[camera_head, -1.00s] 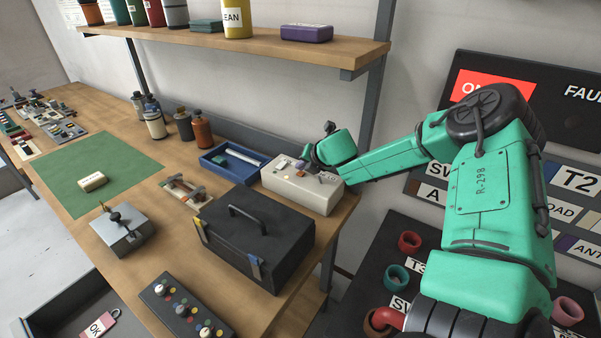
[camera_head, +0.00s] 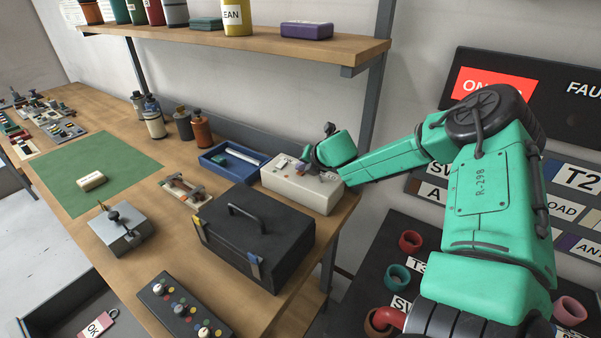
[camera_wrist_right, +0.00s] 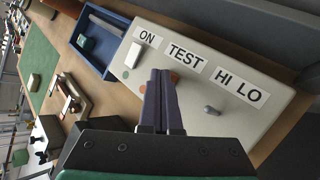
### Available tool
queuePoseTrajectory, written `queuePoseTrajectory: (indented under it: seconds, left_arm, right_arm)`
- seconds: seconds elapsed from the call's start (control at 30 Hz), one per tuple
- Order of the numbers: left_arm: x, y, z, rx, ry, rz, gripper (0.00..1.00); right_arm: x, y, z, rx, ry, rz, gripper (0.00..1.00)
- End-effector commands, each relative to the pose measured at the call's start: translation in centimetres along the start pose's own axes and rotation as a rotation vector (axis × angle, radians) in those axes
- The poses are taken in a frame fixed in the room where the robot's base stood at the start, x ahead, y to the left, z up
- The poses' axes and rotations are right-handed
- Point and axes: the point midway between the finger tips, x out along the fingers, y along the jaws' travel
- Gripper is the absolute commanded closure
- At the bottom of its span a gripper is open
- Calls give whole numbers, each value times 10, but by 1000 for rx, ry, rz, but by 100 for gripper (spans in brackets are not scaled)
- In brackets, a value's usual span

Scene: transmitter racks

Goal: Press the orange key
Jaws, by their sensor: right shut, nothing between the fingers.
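The white box (camera_head: 311,193) stands at the right back edge of the wooden bench. In the right wrist view its top (camera_wrist_right: 240,118) carries the labels ON, TEST and HI LO. The orange key (camera_wrist_right: 174,77) is by the TEST label, largely hidden behind my right gripper's fingers. A white switch (camera_wrist_right: 132,55) sits by ON and a small grey lever (camera_wrist_right: 212,111) by HI LO. My right gripper (camera_wrist_right: 163,73) is shut and empty, its tips over the orange key. Whether they touch it I cannot tell. It also shows above the box in the head view (camera_head: 307,164). My left gripper is out of view.
A black toolbox (camera_head: 254,238) stands in front of the white box. A blue tray (camera_head: 226,170) is to its left. A shelf (camera_head: 240,45) hangs above the bench. A dark panel with coloured rings (camera_head: 398,279) is at the lower right. The green mat (camera_head: 110,165) is mostly clear.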

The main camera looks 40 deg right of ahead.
Motion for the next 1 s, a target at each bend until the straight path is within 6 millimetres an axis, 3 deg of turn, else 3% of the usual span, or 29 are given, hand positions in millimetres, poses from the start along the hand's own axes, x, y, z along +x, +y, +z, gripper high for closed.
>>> queuePoseTrajectory:
  seconds: [0.57, 1.0]
  left_arm:
    - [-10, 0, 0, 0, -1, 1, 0]
    - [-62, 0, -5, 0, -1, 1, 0]
  right_arm:
    - [-8, 6, 6, 1, 1, 0, 100]
    - [-47, 34, 34, -1, 0, 0, 100]
